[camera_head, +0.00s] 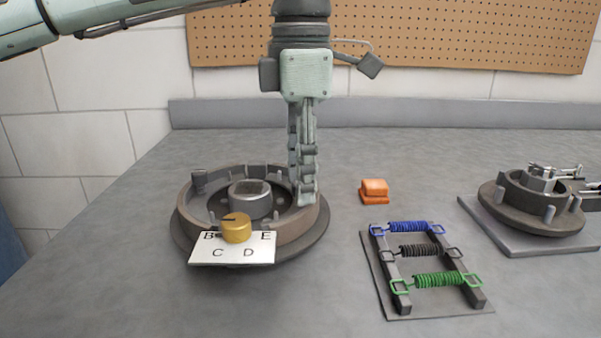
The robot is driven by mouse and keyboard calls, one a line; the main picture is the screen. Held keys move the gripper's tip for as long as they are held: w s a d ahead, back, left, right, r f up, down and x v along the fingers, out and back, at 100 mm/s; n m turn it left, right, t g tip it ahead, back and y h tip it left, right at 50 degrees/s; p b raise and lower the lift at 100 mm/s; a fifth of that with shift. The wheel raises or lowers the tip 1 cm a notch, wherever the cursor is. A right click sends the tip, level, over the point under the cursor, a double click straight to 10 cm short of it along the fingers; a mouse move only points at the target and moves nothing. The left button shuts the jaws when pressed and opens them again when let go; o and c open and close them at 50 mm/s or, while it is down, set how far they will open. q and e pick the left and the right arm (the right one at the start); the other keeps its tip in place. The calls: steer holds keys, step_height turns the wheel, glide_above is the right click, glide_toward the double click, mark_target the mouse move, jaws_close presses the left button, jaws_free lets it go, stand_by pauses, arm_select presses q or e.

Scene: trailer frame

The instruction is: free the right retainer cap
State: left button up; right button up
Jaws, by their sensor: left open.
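A round brown brake assembly (183,222) with a raised ring and a grey central hub (250,205) sits on the bench at left of centre. A small grey cap-like post (199,179) stands on the left side of its ring. My left gripper (304,192) points straight down over the right side of the ring. It is seen edge-on and is open, with its fingertips low at the ring. The right retainer cap is not visible; the fingers cover that place. I cannot tell whether they touch it. My right gripper is not in view.
A white lettered plate (219,252) with a gold knob (237,229) is at the assembly's front. To the right are orange blocks (375,190), a rack (397,308) with blue, black and green springs, and another hub assembly (530,222). The bench's left front is clear.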

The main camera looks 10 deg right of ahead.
arm_select(q)
steer(key=shift+c, duration=0.3)
jaws_close()
